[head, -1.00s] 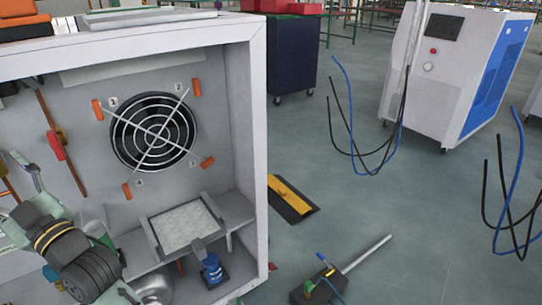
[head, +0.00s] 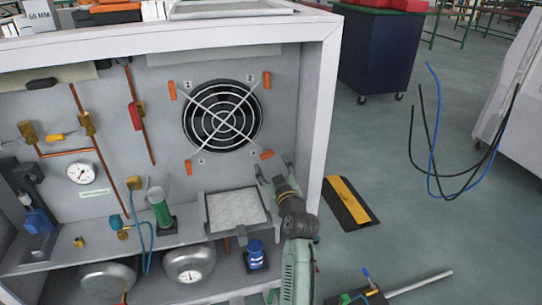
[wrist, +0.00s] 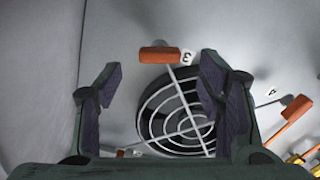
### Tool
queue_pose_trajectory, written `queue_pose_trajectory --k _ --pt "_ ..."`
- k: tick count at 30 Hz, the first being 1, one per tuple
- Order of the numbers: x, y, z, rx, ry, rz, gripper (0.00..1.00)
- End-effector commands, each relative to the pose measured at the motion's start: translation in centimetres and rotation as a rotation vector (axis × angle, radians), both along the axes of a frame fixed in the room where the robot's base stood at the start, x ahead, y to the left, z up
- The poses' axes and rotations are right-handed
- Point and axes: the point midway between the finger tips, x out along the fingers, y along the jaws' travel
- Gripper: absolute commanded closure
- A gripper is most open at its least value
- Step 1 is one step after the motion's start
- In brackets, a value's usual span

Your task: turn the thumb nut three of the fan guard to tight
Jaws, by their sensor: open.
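The fan guard (head: 222,118) is a round wire grille with crossed struts on the cabinet's back wall. Thumb nut three (head: 267,155) is an orange bar at its lower right corner, lying nearly level with a slight tilt. In the wrist view, thumb nut three (wrist: 160,55) sits beside its "3" label, between the directions of my two fingers and beyond their tips. My gripper (head: 271,167) is open and empty, just below and in front of this nut. I see no contact. The wrist view shows both spread fingers of my gripper (wrist: 162,85).
Orange nuts one (head: 173,90), two (head: 267,80) and four (head: 188,167) stand near upright. A framed filter panel (head: 238,208) is below the fan, left of my arm. The cabinet's right side wall (head: 318,120) is close on the right.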

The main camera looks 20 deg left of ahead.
Motion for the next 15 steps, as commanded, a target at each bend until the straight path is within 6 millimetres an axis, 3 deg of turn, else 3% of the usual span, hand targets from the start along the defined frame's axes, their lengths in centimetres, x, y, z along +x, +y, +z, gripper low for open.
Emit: queue_pose_trajectory --k 6,15 --pt "3.1 2.2 0.2 0.001 -0.001 0.002 0.38" --pt "4.4 3.0 0.0 0.001 0.0 0.0 0.38"
